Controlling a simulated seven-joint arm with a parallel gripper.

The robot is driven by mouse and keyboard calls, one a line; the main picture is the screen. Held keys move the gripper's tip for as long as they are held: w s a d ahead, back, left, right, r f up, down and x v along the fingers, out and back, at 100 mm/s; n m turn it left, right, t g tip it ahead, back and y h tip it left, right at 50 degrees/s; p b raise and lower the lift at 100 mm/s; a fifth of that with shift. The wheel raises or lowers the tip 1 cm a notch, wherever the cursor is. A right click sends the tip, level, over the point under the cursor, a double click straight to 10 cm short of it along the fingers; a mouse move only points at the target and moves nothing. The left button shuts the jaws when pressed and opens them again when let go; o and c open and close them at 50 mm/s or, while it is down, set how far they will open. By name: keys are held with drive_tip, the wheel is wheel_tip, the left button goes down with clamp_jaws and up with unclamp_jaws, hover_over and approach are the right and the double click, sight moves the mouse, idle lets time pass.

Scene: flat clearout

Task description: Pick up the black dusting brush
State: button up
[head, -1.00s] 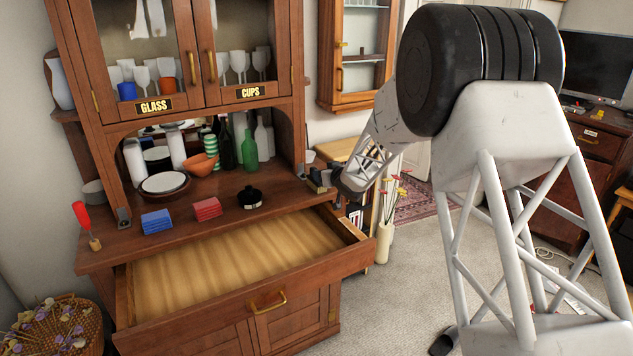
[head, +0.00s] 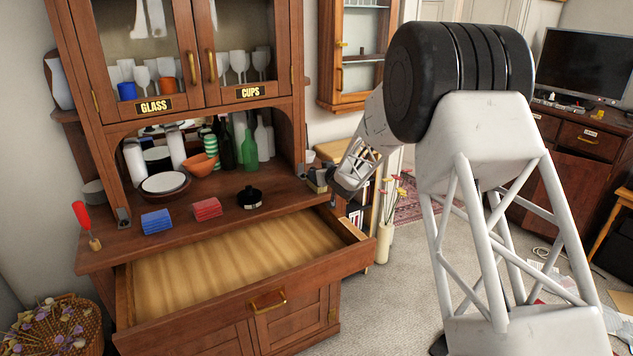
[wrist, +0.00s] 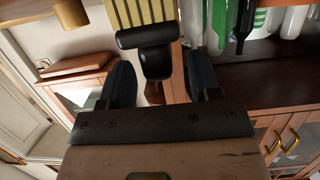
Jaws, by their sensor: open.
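The black dusting brush shows in the wrist view, with a black handle (wrist: 153,58) and pale yellow, dark-striped bristles (wrist: 140,12) at the top edge. In the head view the brush (head: 317,177) is small and partly hidden at the right end of the cabinet counter. My gripper (wrist: 161,82) is open, with one dark finger on each side of the handle in the wrist view. A gap shows on both sides, and I see no grip on it. In the head view my gripper (head: 334,178) is just right of the brush.
The cabinet counter (head: 185,235) holds a black lidded pot (head: 249,198), blue (head: 156,221) and red (head: 207,208) blocks, plates, bowls and bottles. An open, empty drawer (head: 235,262) juts out below. A vase of flowers (head: 385,240) stands on the floor to the right.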

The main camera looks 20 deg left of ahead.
drive_tip(key=shift+x, duration=1.5)
drive_tip(key=c, duration=1)
drive_tip(key=shift+r, duration=1.8)
drive_tip(key=s+d, duration=0.2)
drive_tip(key=s, duration=0.2)
drive_tip(key=s+d+r, duration=0.1)
drive_tip(key=s+d, duration=0.1)
drive_tip(key=s, duration=0.3)
drive_tip(key=s+d, duration=0.3)
drive_tip(key=s, duration=0.2)
drive_tip(key=shift+s+r, duration=0.2)
